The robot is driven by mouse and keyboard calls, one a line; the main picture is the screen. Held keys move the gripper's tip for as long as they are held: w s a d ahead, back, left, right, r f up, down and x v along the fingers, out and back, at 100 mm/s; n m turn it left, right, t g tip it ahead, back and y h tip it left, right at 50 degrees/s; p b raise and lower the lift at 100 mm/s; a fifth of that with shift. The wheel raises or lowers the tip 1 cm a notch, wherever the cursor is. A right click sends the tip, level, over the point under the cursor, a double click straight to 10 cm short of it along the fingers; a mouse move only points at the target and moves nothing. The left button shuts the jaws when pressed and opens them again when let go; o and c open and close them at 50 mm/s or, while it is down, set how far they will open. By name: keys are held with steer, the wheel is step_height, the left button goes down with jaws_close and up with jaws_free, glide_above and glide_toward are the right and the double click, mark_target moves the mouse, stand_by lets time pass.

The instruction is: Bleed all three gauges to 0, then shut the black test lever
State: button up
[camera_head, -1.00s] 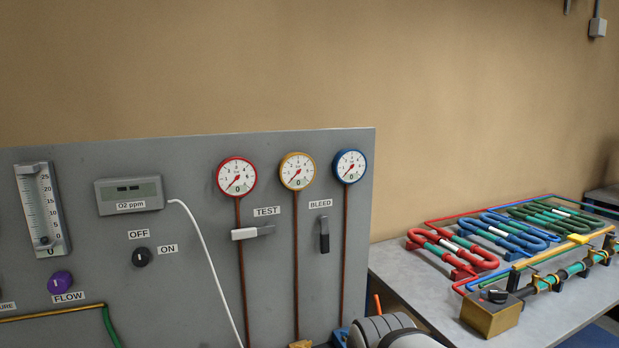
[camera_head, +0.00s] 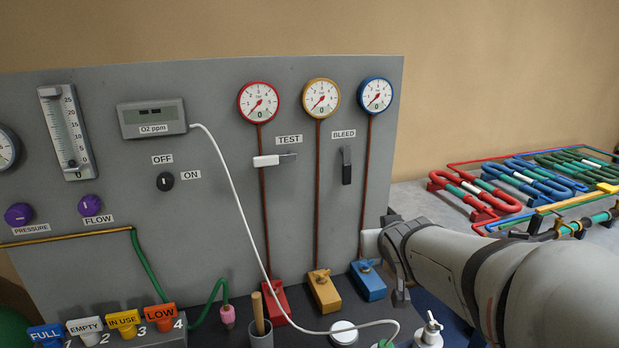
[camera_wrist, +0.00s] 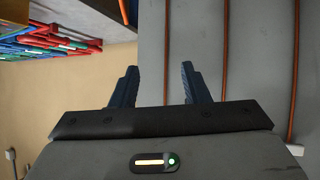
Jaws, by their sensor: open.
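The red (camera_head: 258,102), yellow (camera_head: 321,98) and blue (camera_head: 375,95) gauges sit high on the grey panel. Each needle points to the lower left, by the low end of the scale, and each small window seems to read 0. Beside the TEST label, a lever with a white handle (camera_head: 266,161) lies level, handle to the left. Below the BLEED label, a black lever (camera_head: 346,167) hangs upright. My gripper (camera_wrist: 157,75) is open and empty in the wrist view, with the panel's pipes beyond it. My arm hides it in the head view.
Red (camera_head: 273,304), yellow (camera_head: 324,291) and blue (camera_head: 368,280) valve blocks stand at the pipes' feet. A white hose (camera_head: 245,215) loops across the panel. A pump bottle (camera_head: 429,331) stands near my arm. Coloured coils (camera_head: 480,195) lie on a bench at right.

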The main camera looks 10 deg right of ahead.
mark_target(348, 170)
steer(key=w+a+r+n+t+y, duration=0.1)
steer(key=w+r+t, duration=0.1)
steer(key=w, duration=0.3)
steer(key=w+a+r+n+t+y+b, duration=0.1)
steer(key=w+r+t+y, duration=0.1)
steer(key=w, duration=0.3)
steer(key=w+a+r+n+t+y, duration=0.1)
steer(key=w+r+t+y, duration=0.1)
steer(key=w, duration=0.3)
steer(key=shift+w+a+r+b, duration=0.15)
steer(key=shift+r+b, duration=0.15)
steer(key=shift+r, duration=0.5)
steer(key=shift+c, duration=0.5)
jaws_close()
